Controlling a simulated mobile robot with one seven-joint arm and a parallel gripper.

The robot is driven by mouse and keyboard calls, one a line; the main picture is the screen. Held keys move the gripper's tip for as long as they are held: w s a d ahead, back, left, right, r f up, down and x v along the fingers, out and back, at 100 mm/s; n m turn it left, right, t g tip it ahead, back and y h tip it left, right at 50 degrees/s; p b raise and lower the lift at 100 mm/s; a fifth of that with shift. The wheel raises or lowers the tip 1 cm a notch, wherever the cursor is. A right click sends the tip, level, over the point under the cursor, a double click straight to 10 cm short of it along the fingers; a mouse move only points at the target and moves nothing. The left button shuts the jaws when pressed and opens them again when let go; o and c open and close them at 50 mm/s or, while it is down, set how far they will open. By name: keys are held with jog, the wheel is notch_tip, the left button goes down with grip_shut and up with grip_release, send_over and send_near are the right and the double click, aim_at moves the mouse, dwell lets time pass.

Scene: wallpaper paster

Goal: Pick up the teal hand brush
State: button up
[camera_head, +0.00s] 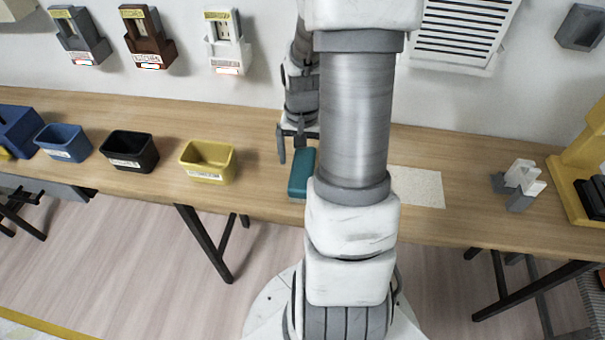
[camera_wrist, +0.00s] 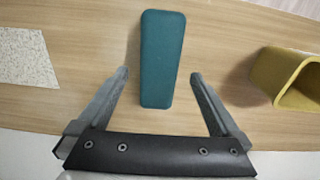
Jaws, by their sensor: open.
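The teal hand brush (camera_head: 301,173) lies on the wooden table near its front edge, partly hidden by my arm in the head view. In the wrist view the brush (camera_wrist: 161,58) appears whole as a long teal block, narrower toward the gripper. My gripper (camera_wrist: 160,82) is open and empty. Its two fingers stand apart on either side of the brush's near end, with a gap on both sides. In the head view my gripper (camera_head: 297,156) is just behind the brush, low over the table; its exact height is hard to tell.
A yellow bin (camera_head: 208,161), a black bin (camera_head: 128,150) and a blue bin (camera_head: 63,143) stand to the left. A speckled sheet (camera_head: 418,187) lies right of the brush. A white and grey object (camera_head: 519,185) is farther right. Dispensers, including a white one (camera_head: 227,42), hang on the wall.

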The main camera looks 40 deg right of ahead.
notch_tip(320, 180, down, 4)
jog(key=shift+d+f+b, duration=0.1)
jog(key=shift+f+b, duration=0.05)
jog(key=shift+b, duration=0.25)
jog(key=c, duration=1.5)
